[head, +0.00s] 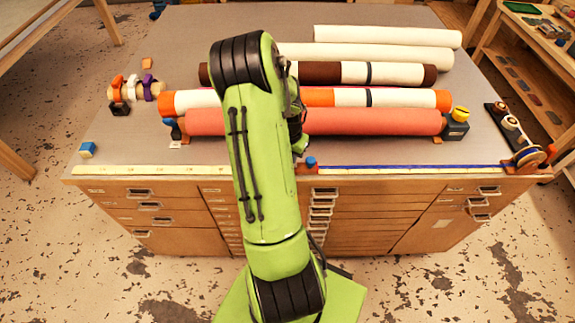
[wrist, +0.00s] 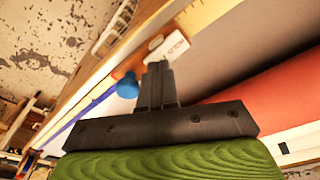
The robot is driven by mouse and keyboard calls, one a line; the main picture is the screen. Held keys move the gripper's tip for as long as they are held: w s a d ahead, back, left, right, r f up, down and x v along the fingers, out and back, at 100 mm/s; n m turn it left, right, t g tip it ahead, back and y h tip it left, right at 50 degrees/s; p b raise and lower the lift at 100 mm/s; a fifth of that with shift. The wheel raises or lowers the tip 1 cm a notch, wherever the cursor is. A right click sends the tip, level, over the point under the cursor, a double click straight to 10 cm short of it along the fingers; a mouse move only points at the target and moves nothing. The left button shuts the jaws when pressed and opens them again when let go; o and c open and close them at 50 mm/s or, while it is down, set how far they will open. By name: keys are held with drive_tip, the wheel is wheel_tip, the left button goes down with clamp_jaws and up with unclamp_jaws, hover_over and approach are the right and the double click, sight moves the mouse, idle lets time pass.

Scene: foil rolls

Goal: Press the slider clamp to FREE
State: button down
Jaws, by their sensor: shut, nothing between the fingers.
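The slider clamp (head: 306,169) is a small brown block with a blue knob (head: 311,161), on the rail along the table's front edge. In the wrist view the blue knob (wrist: 127,87) is just left of my gripper (wrist: 158,68). My gripper's dark fingers are together and empty. They appear close beside the knob; I cannot tell whether they touch it. A white label (wrist: 172,45) with orange marks lies by the fingertips, its lettering unreadable. In the head view my arm hides part of the rail left of the clamp, and the fingertips are hard to make out.
A salmon roll (head: 375,121) lies behind the rail, with orange-and-white, brown-and-white and cream rolls (head: 390,36) beyond. A yellow scale (head: 140,171) runs along the left of the front edge; a blue line (head: 420,168) runs right. A blue block (head: 87,149) sits front left. Drawers are below.

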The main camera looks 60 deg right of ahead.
drive_tip(key=shift+f+b, duration=0.45)
drive_tip(key=shift+f, duration=0.1)
drive_tip(key=shift+r, duration=0.1)
wheel_tip(320, 180, up, 7)
drive_tip(key=p, duration=0.4)
idle(0.4)
idle(0.4)
